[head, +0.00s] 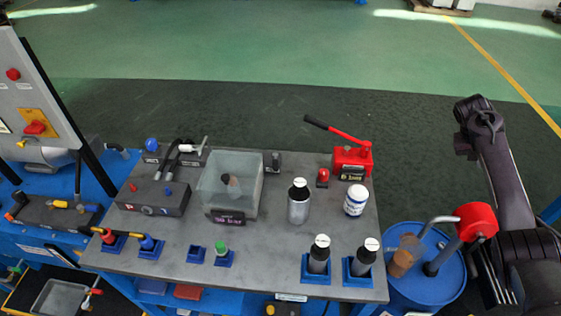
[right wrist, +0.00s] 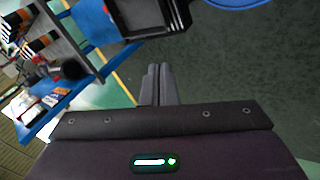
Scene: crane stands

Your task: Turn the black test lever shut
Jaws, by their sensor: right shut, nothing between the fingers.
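No lever on the bench can be told for certain as the black test lever. Dark curved pieces (head: 172,157) with a light handle (head: 193,147) stand behind the grey valve block (head: 150,195) at the bench's left. The red hand pump (head: 352,160) at the back right has a raised red handle with a black grip (head: 316,122). My right gripper (right wrist: 158,85) is shut and empty in the right wrist view, over the floor and apart from any lever. My right arm stands at the right of the head view, clear of the bench. My left gripper is not in view.
A clear tank (head: 230,160) stands mid-bench. A silver bottle (head: 298,208), a white jar (head: 356,200) and two dark bottles in blue holders stand to its right. A blue drum (head: 450,285) with a red-headed fitting (head: 476,221) stands between bench and right arm. A panel (head: 30,100) rises at left.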

